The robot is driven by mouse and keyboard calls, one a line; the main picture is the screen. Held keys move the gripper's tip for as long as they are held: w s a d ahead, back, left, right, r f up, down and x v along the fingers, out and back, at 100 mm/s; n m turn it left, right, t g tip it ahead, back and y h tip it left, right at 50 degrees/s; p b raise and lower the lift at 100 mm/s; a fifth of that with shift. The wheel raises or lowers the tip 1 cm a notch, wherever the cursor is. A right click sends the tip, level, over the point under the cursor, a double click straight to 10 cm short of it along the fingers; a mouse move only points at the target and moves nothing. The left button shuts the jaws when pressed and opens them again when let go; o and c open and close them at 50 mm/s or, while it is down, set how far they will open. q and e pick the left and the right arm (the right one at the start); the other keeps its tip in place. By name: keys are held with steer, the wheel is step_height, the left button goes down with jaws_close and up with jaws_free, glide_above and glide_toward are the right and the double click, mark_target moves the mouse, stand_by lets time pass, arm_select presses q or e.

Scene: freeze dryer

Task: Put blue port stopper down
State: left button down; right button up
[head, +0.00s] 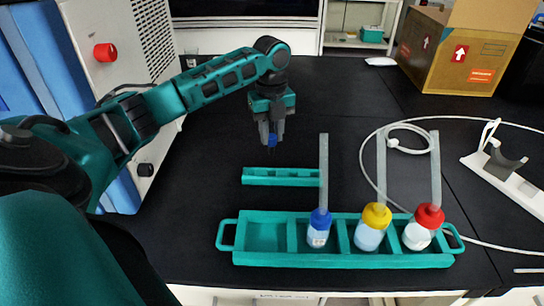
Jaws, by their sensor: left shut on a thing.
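My left gripper (271,134) points down and is shut on the small blue port stopper (272,141). The stopper shows only as a small blue piece between and below the fingers; the rest of it is hidden. The gripper is above the table, behind a narrow teal rack (281,182) with small slots, and a gap shows between them in the picture. My right gripper is not in view.
A teal tray (345,261) in front holds bottles with blue (320,219), yellow (376,216) and red (430,216) caps, each with a tall tube. A white tube (368,160) loops at right. A cardboard box (462,55) stands at back right. The dark table behind the rack is clear.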

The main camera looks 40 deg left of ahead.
mark_target(271, 136)
arm_select(q)
step_height(271, 136, down, 9)
steer(key=shift+b, duration=0.35)
steer(key=c, duration=0.9)
jaws_free()
step_height(271, 136, up, 12)
steer(key=shift+r+p, duration=0.1)
steer(key=shift+p, duration=0.4)
